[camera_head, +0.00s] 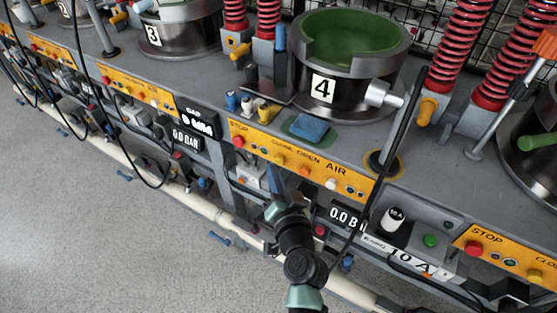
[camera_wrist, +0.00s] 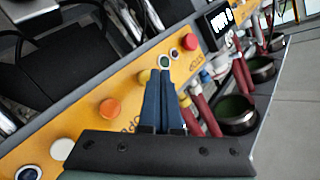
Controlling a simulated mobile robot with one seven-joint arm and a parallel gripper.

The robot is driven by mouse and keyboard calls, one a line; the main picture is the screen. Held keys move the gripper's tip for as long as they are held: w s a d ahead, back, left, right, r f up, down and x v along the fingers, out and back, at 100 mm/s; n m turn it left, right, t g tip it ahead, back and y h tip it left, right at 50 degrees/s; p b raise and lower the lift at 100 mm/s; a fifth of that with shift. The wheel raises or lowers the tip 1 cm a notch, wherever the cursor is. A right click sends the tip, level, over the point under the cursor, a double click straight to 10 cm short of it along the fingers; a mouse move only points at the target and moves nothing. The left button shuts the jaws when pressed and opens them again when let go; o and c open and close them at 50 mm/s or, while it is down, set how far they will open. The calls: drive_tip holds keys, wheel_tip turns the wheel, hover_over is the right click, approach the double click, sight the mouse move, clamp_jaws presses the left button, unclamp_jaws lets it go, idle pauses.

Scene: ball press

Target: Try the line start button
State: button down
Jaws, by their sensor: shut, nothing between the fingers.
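No label reading line start is legible. The yellow panel (camera_head: 348,188) under station 4 carries a red stop button (camera_head: 239,141), also in the wrist view (camera_wrist: 189,42), a yellow button (camera_head: 279,160), an orange button (camera_head: 305,171) and a white button (camera_head: 330,184). My gripper (camera_head: 271,169) is shut and empty at this panel. In the wrist view its blue fingertips (camera_wrist: 164,74) point near a small green button (camera_wrist: 164,62); contact cannot be told.
The station 4 drum (camera_head: 322,88) stands above the panel, with a blue cloth (camera_head: 311,128) on the ledge. A pale pipe (camera_head: 200,207) runs low along the bench. The grey floor (camera_head: 90,240) in front is largely clear.

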drive_tip(key=shift+s+a, duration=0.1)
drive_tip(key=shift+s+a+p, duration=0.25)
drive_tip(key=shift+s+a, duration=0.5)
drive_tip(key=shift+s, duration=0.3)
drive_tip(key=shift+s+a+p, duration=0.25)
drive_tip(key=shift+s+a, duration=0.45)
drive_tip(key=shift+s, duration=0.3)
drive_tip(key=w+a+r+n+t+y+p, duration=0.1)
drive_tip(key=w+r+n+t+p, duration=0.15)
drive_tip(key=r, duration=1.45)
drive_tip(key=w+a+r+n+t+p, duration=0.1)
drive_tip(key=r+n+t+p, duration=0.15)
drive_tip(key=r, duration=1.35)
drive_tip(key=s+r+t+h+p, duration=0.1)
drive_tip(key=s+r, duration=0.4)
drive_tip(key=r, duration=0.5)
drive_tip(key=s+d+r+t+h+p, duration=0.1)
drive_tip(key=s+r+t, duration=0.2)
drive_tip(key=r, duration=0.8)
drive_tip(key=s+d+r+t+h+p, duration=0.1)
drive_tip(key=s+r+t, duration=0.1)
drive_tip(key=s+r, duration=0.6)
wheel_tip(320, 180, up, 2)
drive_tip(key=shift+d+r+n+h, duration=0.15)
drive_tip(key=shift+r+n+h, duration=0.05)
drive_tip(key=shift+n+h, duration=0.1)
drive_tip(key=shift+w+f, duration=0.1)
